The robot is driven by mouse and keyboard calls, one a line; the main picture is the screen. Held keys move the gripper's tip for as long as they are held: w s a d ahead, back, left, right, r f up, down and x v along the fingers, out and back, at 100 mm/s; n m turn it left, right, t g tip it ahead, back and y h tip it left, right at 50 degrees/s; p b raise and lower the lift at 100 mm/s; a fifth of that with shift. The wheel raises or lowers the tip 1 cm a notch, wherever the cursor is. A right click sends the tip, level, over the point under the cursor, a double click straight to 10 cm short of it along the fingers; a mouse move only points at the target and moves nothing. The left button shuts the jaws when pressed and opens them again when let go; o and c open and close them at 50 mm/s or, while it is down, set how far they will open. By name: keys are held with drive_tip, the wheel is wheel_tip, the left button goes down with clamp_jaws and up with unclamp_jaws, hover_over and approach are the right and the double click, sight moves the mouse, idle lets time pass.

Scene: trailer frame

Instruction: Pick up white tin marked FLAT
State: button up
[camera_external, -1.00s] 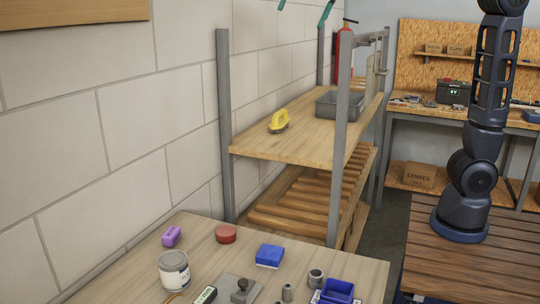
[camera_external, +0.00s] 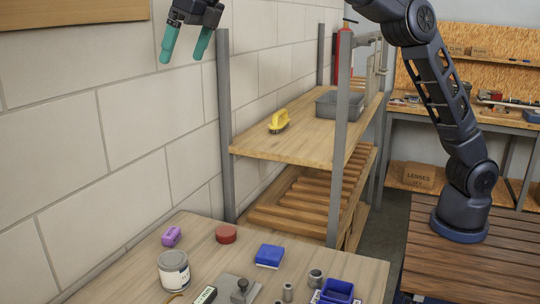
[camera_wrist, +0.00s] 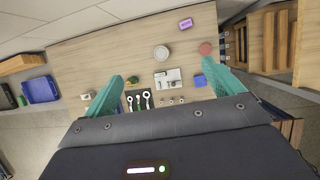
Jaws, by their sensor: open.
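The white tin (camera_external: 174,272) stands upright on the near wooden table, with a grey lid and a dark-lettered label only partly readable. In the wrist view its round top (camera_wrist: 161,52) shows near the middle of the table, beyond the fingertips. My gripper (camera_external: 184,55) has teal fingers, spread apart and empty, high above the table near the wall. In the wrist view the two fingers of my gripper (camera_wrist: 162,70) point down toward the table, one on each side of the tin's line. Nothing is between them.
A purple block (camera_external: 171,236) and a red round tin (camera_external: 226,234) are behind the white tin. A blue box (camera_external: 270,255) and a grey plate with a knob (camera_external: 239,291) lie to its right. A shelf rack (camera_external: 338,150) stands beyond the table.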

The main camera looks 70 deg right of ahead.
drive_tip(key=w+a+f+n, duration=0.1)
drive_tip(key=a+f+n, duration=0.25)
drive_tip(key=a, duration=0.25)
approach(173, 260)
drive_tip(key=shift+x, duration=1.2)
drive_tip(key=x, duration=0.6)
drive_tip(key=shift+d+x, duration=0.2)
drive_tip(key=shift+x, duration=2.25)
drive_tip(key=c, duration=1.3)
